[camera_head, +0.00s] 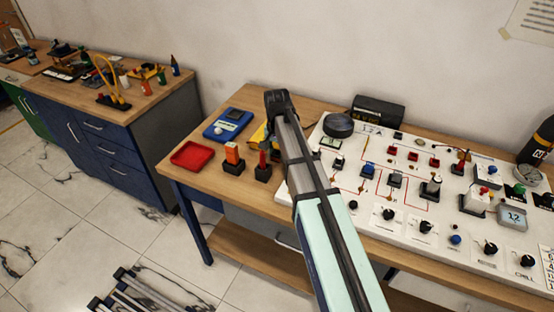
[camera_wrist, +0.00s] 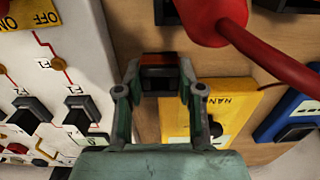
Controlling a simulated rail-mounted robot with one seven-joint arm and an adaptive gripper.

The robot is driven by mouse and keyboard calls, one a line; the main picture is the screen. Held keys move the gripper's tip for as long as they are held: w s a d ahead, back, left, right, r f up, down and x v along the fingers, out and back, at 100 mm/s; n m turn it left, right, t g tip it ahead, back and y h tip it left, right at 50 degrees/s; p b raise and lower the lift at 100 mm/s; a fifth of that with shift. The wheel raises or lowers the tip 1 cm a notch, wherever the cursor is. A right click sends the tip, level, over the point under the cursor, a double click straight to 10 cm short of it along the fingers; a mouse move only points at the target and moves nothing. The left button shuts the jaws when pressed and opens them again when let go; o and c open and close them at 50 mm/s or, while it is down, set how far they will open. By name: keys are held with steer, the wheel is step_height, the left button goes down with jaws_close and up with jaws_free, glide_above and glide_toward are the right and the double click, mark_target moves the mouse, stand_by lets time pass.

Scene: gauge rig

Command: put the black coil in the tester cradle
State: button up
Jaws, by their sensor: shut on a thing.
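In the wrist view my gripper (camera_wrist: 160,78) has its two fingers closed on either side of a small dark block (camera_wrist: 160,80) with a red-brown top edge. I cannot tell for sure whether this block is the black coil. In the head view my arm hides the fingertips and the block. The block is over the wooden bench, between the white panel (camera_wrist: 62,60) and a yellow unit (camera_wrist: 232,100). A blue device with a screen (camera_head: 228,124) stands left of my arm; I cannot make out which part is the tester cradle.
A red part (camera_wrist: 215,15) with a thick red lead passes close to the gripper. An orange block (camera_head: 232,153) on a black base and a red tray (camera_head: 192,155) stand to the left. The white panel (camera_head: 330,190) carries several switches and knobs. A black box (camera_head: 378,110) stands behind.

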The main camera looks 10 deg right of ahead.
mark_target(277, 166)
steer(key=shift+f+p, duration=0.3)
steer(key=shift+f, duration=1.35)
steer(key=shift+f, duration=0.15)
steer(key=o, duration=1.2)
step_height(277, 166, up, 11)
steer(key=shift+f+b, duration=0.1)
steer(key=shift+b, duration=1.05)
steer(key=shift+r, duration=0.75)
steer(key=shift+c, duration=1.3)
